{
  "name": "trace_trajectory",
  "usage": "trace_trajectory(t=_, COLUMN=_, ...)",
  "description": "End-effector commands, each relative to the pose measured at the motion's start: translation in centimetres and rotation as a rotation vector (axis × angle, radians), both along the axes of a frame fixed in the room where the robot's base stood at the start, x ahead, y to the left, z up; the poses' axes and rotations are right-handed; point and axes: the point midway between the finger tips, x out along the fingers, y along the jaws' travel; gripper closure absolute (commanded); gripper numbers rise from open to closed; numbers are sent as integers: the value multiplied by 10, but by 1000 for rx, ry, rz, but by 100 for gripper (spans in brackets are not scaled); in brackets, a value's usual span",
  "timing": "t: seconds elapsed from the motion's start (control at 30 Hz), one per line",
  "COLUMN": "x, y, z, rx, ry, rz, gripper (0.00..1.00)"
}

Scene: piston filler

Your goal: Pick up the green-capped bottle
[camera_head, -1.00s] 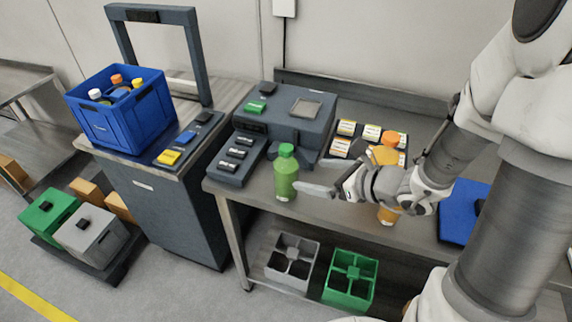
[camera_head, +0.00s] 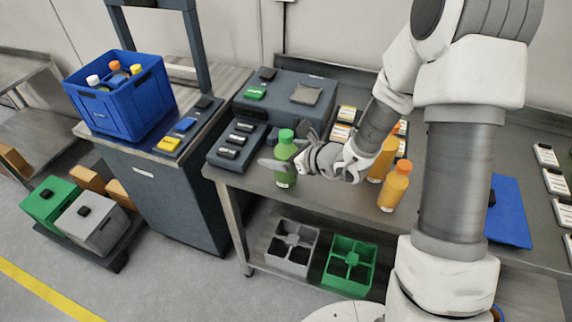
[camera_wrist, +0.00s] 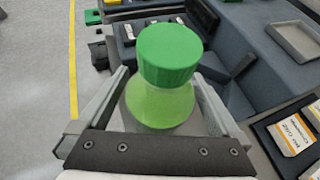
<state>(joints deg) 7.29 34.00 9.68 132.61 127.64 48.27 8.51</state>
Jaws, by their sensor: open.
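The green-capped bottle (camera_head: 285,160) stands upright near the front edge of the steel table, in front of the dark filler machine. My gripper (camera_head: 284,163) is at the bottle, with its fingers around the body below the cap. In the wrist view the green cap and light green shoulder of the bottle (camera_wrist: 166,80) sit between the two open fingers, one on each side. My gripper (camera_wrist: 162,100) is open there and a gap shows beside the bottle. The lower part of the bottle is hidden in the wrist view by the gripper's dark crossbar.
Two orange bottles (camera_head: 395,187) stand right of my wrist. The filler machine (camera_head: 285,98) is close behind the bottle. A blue crate (camera_head: 120,108) with several bottles stands on the left cabinet. Grey and green divided crates (camera_head: 349,265) sit on the shelf below.

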Motion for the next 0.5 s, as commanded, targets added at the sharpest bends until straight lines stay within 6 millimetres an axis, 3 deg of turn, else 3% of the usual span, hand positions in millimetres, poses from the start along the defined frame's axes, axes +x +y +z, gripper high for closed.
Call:
trace_trajectory(t=0.3, x=4, y=4, z=-3, rx=1, ry=-1, rz=0, gripper=2)
trace_trajectory(t=0.5, x=3, y=4, z=-3, rx=1, ry=-1, rz=0, gripper=38)
